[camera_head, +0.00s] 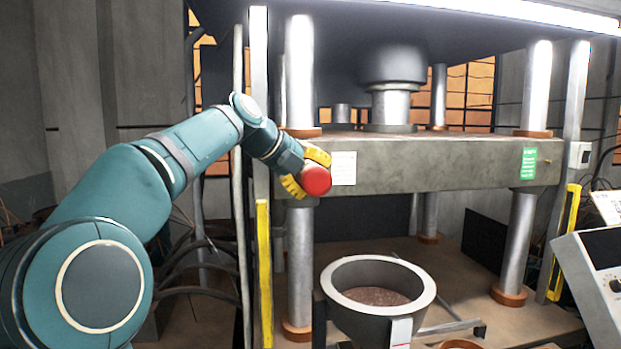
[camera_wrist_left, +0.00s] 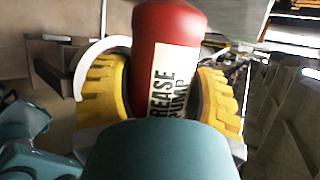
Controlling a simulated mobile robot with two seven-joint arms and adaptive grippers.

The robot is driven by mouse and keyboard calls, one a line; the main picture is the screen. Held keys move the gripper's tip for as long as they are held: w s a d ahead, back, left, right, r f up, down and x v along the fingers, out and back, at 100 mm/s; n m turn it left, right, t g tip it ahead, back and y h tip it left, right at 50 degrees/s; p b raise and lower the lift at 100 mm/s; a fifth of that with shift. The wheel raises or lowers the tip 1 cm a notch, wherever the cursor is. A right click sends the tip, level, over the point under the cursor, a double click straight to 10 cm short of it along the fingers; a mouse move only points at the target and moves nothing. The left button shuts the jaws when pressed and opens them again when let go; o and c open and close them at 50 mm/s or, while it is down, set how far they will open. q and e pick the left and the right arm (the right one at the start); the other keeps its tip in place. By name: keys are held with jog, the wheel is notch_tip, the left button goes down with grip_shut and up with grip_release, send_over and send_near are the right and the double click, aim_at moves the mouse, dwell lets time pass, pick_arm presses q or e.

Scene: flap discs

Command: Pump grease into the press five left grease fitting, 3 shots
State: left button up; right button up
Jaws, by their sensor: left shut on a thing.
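My left gripper (camera_head: 306,173) has yellow fingers closed around a red grease pump (camera_head: 316,180). It is held in front of the left column of the press, at the left end of the thick grey crossbeam (camera_head: 430,165). In the left wrist view the red pump (camera_wrist_left: 168,35) stands between the yellow fingers (camera_wrist_left: 165,90), with a white label reading "GREASE PUMP". The grease fitting cannot be made out; the pump and gripper may cover it. Whether the pump touches the press cannot be told. My right gripper is not in view.
A grey bowl (camera_head: 335,272) with brown grains stands below the beam. Yellow guard posts (camera_head: 264,270) flank the press. A control console (camera_head: 597,270) is at the right edge. Dark cables (camera_head: 190,262) hang at the left. A white notice (camera_head: 343,168) is right of the pump.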

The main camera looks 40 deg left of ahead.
aim_at(316, 180)
pick_arm(q)
jog(key=shift+s+d, duration=0.15)
jog(key=shift+s+d+f+b, duration=0.1)
jog(key=shift+s+d+b, duration=0.4)
jog(key=shift+b, duration=0.2)
jog(key=shift+s+d+b, duration=0.45)
jog(key=shift+d, duration=0.2)
jog(key=shift+s+d+b, duration=0.4)
jog(key=shift+d, duration=0.2)
jog(key=shift+s+d+b, duration=1)
jog(key=shift+s+d, duration=0.45)
jog(key=shift+d, duration=0.3)
